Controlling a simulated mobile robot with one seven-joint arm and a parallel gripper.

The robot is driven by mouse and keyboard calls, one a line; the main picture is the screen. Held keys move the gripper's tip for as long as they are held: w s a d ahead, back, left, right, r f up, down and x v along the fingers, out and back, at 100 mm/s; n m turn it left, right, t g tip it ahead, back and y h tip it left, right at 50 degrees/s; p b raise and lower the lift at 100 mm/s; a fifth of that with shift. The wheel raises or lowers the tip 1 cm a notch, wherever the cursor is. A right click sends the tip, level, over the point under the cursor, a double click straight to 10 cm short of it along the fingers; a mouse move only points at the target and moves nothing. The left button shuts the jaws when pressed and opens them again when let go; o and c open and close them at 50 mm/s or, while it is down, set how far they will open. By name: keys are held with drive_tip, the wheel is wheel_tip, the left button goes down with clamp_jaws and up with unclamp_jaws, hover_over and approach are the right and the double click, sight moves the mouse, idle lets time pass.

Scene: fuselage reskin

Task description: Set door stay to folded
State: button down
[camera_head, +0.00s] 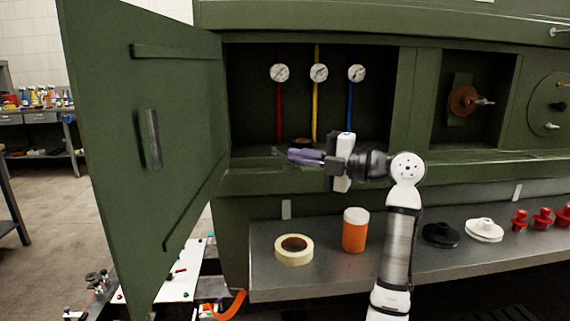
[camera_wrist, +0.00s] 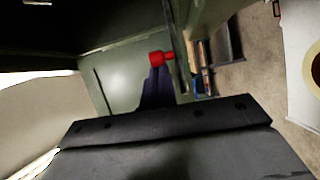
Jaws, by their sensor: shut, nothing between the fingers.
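The green door (camera_head: 105,150) stands wide open at the left in the head view, with a grey handle (camera_head: 151,138). My gripper (camera_head: 291,156) is at the lower front of the open compartment, its purple fingers pointing left toward the door's hinge side. The fingers are together and empty. In the wrist view a red knob (camera_wrist: 156,58) on a short rod lies right at the tips of my gripper (camera_wrist: 157,72); I cannot tell whether they touch. The knob may belong to the door stay. The stay's full length and its position cannot be made out.
Several gauges (camera_head: 319,72) with coloured pipes line the compartment's back. Below, a grey shelf (camera_head: 330,275) holds a tape roll (camera_head: 294,250), an orange jar (camera_head: 355,232), black and white discs and red knobs. The floor left of the door is partly open.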

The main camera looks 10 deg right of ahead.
drive_tip(key=shift+w+d+p, duration=1.3)
drive_tip(key=shift+w+d, duration=2.5)
drive_tip(key=shift+d, duration=0.05)
drive_tip(key=b+v, duration=0.2)
drive_tip(key=v, duration=1.1)
drive_tip(key=shift+s+d, duration=0.25)
drive_tip(key=shift+d, duration=0.05)
drive_tip(key=shift+d, duration=0.1)
